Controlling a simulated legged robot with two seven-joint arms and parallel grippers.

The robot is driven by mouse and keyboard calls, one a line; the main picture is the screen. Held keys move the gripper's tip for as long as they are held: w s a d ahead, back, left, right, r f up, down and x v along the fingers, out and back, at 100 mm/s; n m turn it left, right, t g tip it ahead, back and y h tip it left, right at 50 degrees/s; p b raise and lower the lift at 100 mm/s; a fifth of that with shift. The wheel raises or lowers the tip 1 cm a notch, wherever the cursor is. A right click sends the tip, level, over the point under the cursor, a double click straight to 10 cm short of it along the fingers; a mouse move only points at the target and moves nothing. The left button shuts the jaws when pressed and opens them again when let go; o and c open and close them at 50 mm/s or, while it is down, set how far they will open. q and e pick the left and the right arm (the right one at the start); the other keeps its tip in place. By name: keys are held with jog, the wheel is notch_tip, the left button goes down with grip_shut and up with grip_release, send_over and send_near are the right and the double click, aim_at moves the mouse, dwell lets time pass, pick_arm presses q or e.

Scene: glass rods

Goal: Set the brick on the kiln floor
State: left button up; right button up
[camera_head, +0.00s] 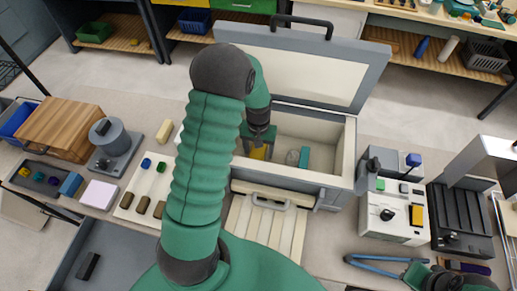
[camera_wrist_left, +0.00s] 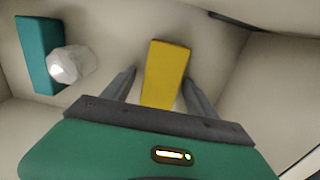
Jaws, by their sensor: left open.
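A yellow brick (camera_wrist_left: 165,74) stands inside the open kiln (camera_head: 337,158); it also shows small in the head view (camera_head: 259,152). My left gripper (camera_wrist_left: 160,88) is open, its two fingers on either side of the brick, with visible gaps between. In the head view the left gripper (camera_head: 259,140) reaches down into the kiln chamber. The kiln floor near the brick is pale and partly hidden by the gripper. A green and dark part of my right arm (camera_head: 440,278) shows at the lower right; its jaws cannot be made out.
A teal block (camera_wrist_left: 38,55) and a whitish faceted lump (camera_wrist_left: 70,64) sit in the kiln left of the brick in the wrist view. The kiln lid (camera_head: 300,65) stands raised behind. A grey control box (camera_head: 393,212) and blue tongs (camera_head: 372,263) lie to the right.

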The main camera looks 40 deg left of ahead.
aim_at(258, 150)
pick_arm(q)
jog(key=shift+r, duration=0.1)
notch_tip(258, 150, up, 12)
jog(key=b, duration=0.1)
